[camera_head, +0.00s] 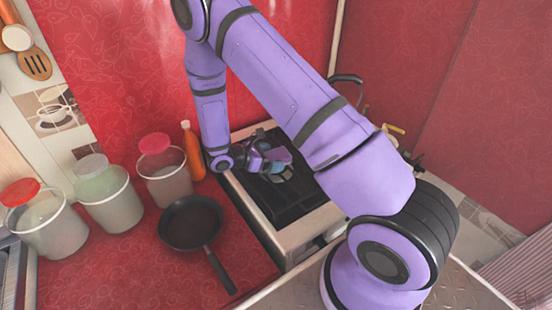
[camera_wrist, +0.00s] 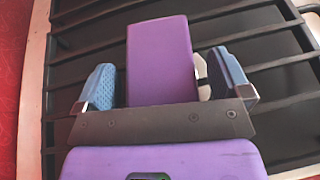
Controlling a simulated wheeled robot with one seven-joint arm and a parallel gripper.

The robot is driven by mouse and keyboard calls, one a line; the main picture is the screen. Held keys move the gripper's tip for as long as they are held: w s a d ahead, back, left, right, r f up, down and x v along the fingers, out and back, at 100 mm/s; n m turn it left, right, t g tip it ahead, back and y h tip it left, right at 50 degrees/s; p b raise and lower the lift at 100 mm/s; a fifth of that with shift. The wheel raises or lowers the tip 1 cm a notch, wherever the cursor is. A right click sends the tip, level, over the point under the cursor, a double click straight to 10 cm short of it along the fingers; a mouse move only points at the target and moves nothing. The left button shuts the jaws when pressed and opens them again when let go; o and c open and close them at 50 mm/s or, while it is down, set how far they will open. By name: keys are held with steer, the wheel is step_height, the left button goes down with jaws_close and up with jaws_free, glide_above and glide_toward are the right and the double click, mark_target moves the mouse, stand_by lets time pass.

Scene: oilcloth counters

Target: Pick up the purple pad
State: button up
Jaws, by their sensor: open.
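The purple pad (camera_wrist: 160,55) is a plain rectangular block on or just above the black stove grate, seen in the wrist view. My gripper (camera_wrist: 166,82) is open, with one blue fingertip on each side of the pad's near part. A gap shows between the pad and each finger. The pad's near end is hidden behind my gripper's dark crossbar. In the head view my gripper (camera_head: 277,164) is low over the stove top, and I cannot make out the pad clearly there.
The stove (camera_head: 290,210) has a black grate. A black frying pan (camera_head: 190,222) lies on the red counter to its left. An orange bottle (camera_head: 193,152) and a red-lidded jar (camera_head: 166,178) stand close to the stove's left side. More jars stand farther left. A red wall rises behind.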

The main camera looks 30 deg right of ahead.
mark_target(271, 156)
steer(key=c, duration=1)
steer(key=shift+r, duration=0.8)
step_height(271, 156, up, 2)
steer(key=s+a+r, duration=0.1)
steer(key=s, duration=1.5)
steer(key=shift+a+r, duration=0.2)
